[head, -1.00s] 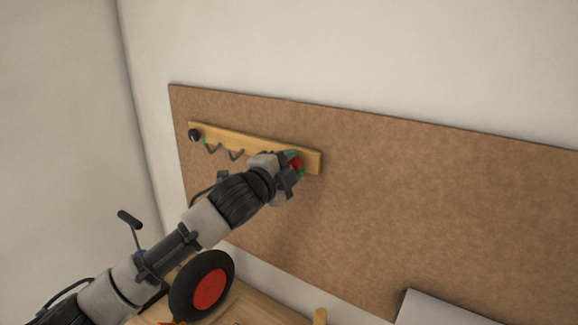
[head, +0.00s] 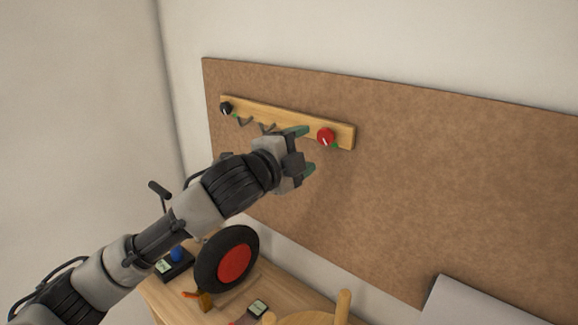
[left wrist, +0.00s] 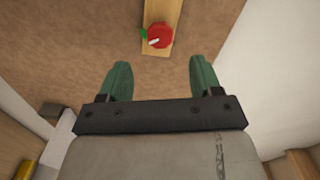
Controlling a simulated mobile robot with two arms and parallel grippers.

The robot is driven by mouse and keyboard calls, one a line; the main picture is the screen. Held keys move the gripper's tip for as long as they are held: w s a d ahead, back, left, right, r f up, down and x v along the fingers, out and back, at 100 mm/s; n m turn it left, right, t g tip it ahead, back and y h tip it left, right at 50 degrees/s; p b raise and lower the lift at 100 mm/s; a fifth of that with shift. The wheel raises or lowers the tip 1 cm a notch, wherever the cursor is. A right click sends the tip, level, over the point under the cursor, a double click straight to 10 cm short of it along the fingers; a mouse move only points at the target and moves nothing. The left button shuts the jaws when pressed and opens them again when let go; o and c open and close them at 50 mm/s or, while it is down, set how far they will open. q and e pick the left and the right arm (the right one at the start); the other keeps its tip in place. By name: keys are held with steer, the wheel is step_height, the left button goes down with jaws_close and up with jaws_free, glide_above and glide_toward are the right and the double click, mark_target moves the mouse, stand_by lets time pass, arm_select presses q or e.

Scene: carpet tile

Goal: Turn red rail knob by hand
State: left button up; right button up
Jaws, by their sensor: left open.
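The red knob (head: 325,137) sits near the right end of the wooden rail (head: 343,137) on the brown board. It carries a white pointer mark, and a small green mark shows beside it. In the left wrist view the red knob (left wrist: 160,36) lies ahead of my left gripper (left wrist: 160,80), roughly centred between the two green fingers. My left gripper (head: 304,150) is open and empty, with its fingertips a short way off the knob, to its left in the head view. My right gripper is in neither view.
A black knob (head: 226,108) is at the rail's left end, with several hooks (head: 266,127) between. Below, a wooden table (head: 210,307) holds a black wheel with a red hub (head: 235,264), a blue-buttoned box (head: 176,258) and a round wooden piece (head: 305,318).

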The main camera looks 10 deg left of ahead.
arm_select(q)
steer(key=b+v, duration=0.1)
steer(key=v, duration=0.2)
steer(key=shift+s+a, duration=0.2)
steer(key=shift+s, duration=0.15)
